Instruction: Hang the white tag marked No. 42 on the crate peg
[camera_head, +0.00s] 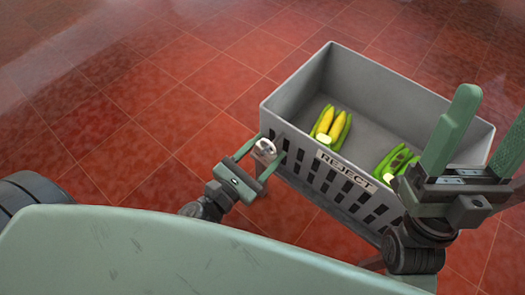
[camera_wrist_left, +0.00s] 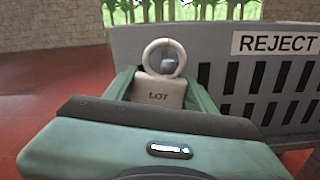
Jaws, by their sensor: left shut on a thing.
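The white tag (camera_head: 264,150) is between the fingers of my left gripper (camera_head: 259,160), which is shut on it at the crate's left front corner. In the left wrist view the tag (camera_wrist_left: 158,90) stands upright with its ring on top. Its face reads LOT; no number is readable. A grey round shape shows inside the ring; I cannot tell whether it is the peg or whether the ring is around it. The grey crate (camera_head: 290,98) bears a REJECT label (camera_head: 346,168). My right gripper (camera_head: 490,108) is open and empty by the crate's right front.
The crate holds yellow corn (camera_head: 326,121) in green husks on the left and a dark-marked green cob (camera_head: 394,163) on the right. Red tiled floor (camera_head: 150,90) lies clear to the left. Green stems (camera_wrist_left: 180,10) show behind in the wrist view.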

